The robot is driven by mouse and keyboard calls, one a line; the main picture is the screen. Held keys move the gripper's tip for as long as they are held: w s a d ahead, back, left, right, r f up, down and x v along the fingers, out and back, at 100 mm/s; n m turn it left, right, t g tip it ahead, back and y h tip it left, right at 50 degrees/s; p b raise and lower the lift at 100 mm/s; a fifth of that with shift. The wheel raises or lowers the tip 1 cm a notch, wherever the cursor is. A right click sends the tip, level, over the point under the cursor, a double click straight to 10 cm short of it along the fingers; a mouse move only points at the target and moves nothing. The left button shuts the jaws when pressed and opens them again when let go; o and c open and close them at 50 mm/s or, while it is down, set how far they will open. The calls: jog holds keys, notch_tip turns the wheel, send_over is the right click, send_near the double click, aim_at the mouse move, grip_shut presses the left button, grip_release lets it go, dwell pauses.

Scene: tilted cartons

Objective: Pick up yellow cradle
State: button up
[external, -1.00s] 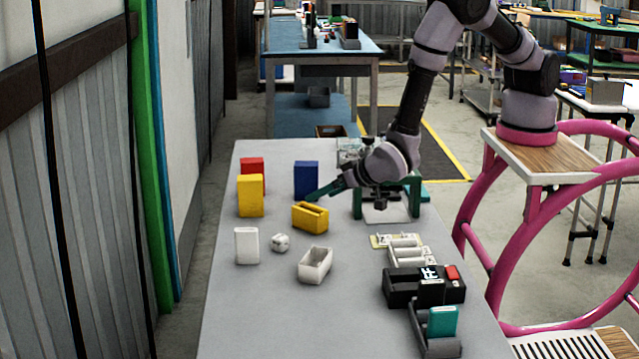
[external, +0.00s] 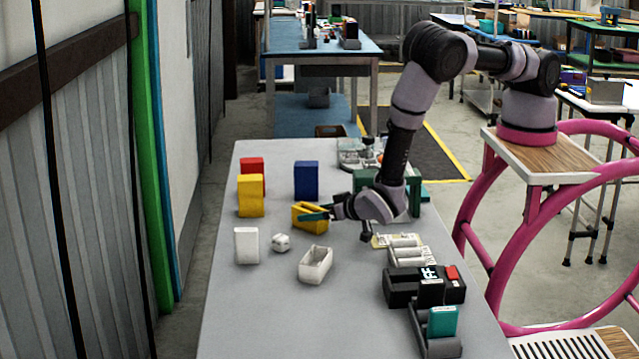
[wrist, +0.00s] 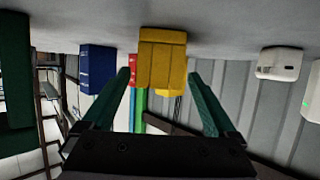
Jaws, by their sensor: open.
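The yellow cradle (external: 310,225) is an open-topped yellow holder on the grey table, near the middle. My gripper (external: 313,211) is open, with teal fingers reaching left to it; the near finger overlaps its front in the external view. In the wrist view, which is upside down, the yellow cradle (wrist: 162,48) lies straight ahead, centred between the spread fingertips of my gripper (wrist: 159,75). The fingertips look close to its near end. I cannot tell whether either finger touches it.
A yellow box (external: 250,196), red box (external: 252,163) and blue box (external: 306,180) stand behind. A white box (external: 246,245), small white cube (external: 281,242) and white cradle (external: 315,265) are nearer. Black holders (external: 400,288) sit at right. The front-left table (external: 260,320) is clear.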

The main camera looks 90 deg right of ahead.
jog(key=x, duration=0.3)
jog(key=shift+d+f, duration=0.1)
grip_shut()
